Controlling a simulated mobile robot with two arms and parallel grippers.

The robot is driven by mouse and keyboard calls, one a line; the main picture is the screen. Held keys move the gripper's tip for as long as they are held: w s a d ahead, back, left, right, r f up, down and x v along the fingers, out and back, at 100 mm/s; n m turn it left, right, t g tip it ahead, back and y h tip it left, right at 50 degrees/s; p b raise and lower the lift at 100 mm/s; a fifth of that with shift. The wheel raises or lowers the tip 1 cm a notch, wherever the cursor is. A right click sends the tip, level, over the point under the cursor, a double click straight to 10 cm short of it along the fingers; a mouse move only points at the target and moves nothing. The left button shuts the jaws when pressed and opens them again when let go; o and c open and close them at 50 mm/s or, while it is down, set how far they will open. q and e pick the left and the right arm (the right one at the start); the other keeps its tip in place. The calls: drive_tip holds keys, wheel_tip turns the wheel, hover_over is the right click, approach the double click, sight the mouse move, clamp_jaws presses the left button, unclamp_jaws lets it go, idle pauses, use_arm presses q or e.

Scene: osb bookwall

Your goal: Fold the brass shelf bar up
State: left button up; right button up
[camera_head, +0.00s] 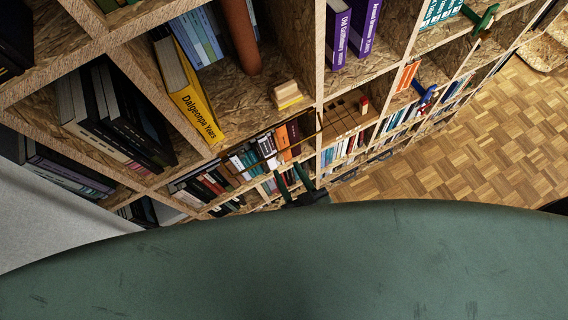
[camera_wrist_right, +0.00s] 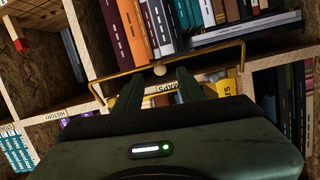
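The brass shelf bar (camera_wrist_right: 205,57) is a thin rod with bent ends. In the head view the right gripper (camera_head: 292,180) is small, in front of the lower book row. My left gripper is not in view.
The wooden bookwall (camera_head: 317,50) fills the upper left of the head view. A yellow book (camera_head: 190,100) and a small wooden block (camera_head: 287,95) lie in the cell above. A label board (camera_wrist_right: 167,89) runs near the bar. Parquet floor (camera_head: 485,125) is clear at right.

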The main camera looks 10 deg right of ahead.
drive_tip(key=v, duration=0.3)
drive_tip(key=shift+s+r, duration=0.1)
drive_tip(key=shift+s, duration=0.1)
idle(0.3)
drive_tip(key=s+d+f+g+b, duration=0.1)
drive_tip(key=s+f+g+b, duration=0.25)
drive_tip(key=f, duration=1.55)
drive_tip(key=s+d+f+g+h+b, duration=0.1)
drive_tip(key=s+d+f+g, duration=0.2)
drive_tip(key=f, duration=0.4)
drive_tip(key=s+d+f+g+b, duration=0.1)
drive_tip(key=s+d+f, duration=0.1)
drive_tip(key=s+f, duration=0.35)
drive_tip(key=s+d+f+g+h+b, duration=0.1)
drive_tip(key=s+d+f+g, duration=0.15)
drive_tip(key=f, duration=0.55)
drive_tip(key=s+d+f+g+h+b, duration=0.1)
drive_tip(key=s+d+f+g+h, duration=0.1)
drive_tip(key=s+d+f, duration=0.6)
drive_tip(key=shift+s+d+f+m+g, duration=0.15)
drive_tip(key=shift+s+f+m+g, duration=0.2)
drive_tip(key=shift+s+g, duration=0.5)
clamp_jaws()
